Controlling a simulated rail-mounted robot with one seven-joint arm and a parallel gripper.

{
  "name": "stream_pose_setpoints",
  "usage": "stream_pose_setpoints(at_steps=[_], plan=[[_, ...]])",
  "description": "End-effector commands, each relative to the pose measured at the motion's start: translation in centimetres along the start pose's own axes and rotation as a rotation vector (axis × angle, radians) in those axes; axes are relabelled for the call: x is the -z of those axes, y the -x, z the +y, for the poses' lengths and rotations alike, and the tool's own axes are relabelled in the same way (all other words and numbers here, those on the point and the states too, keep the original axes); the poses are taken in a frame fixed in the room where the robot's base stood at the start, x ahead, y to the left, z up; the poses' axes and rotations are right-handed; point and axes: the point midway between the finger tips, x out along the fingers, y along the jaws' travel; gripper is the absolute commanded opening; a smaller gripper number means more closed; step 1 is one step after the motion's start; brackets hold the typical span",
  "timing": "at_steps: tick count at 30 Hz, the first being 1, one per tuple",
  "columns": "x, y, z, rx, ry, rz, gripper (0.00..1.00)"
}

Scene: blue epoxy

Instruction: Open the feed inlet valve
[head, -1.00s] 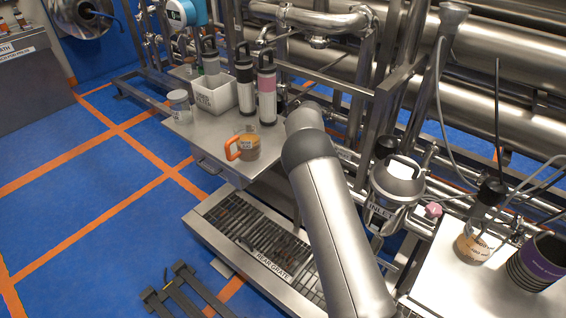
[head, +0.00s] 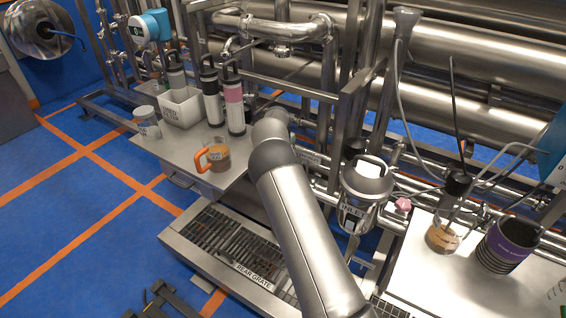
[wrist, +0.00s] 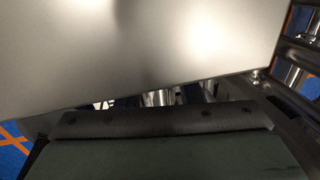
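A steel vessel (head: 366,185) with a top handle stands right of centre in the head view; its label seems to read INLET. A small pink knob (head: 403,204) is on the piping just right of it. I cannot tell which part is the feed inlet valve. My arm reaches up from the bottom centre, left of the vessel, and its far end bends out of sight by the small table. My gripper is hidden in the head view. In the wrist view a dark part of my gripper (wrist: 160,125) lies below a large pale metal surface (wrist: 130,45); its opening cannot be made out.
The small steel table (head: 190,160) holds an orange-handled cup (head: 214,156), tall bottles, a white bin (head: 181,106) and a jar. A floor grate (head: 225,246) lies below. A right-hand bench (head: 425,275) holds containers with tubes. Open blue floor is at left.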

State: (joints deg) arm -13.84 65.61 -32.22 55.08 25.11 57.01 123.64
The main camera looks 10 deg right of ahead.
Motion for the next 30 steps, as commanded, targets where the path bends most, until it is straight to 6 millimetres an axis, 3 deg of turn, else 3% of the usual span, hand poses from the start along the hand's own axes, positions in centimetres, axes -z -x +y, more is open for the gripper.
stream_pose_setpoints(at_steps=[7,11,30], plan=[[-0.1,0.1,0.1,-0.002,0.002,0.000,0.33],[-0.1,1.1,0.1,-0.001,0.002,-0.001,0.33],[-0.1,15.2,0.0,0.001,0.001,-0.003,0.33]])
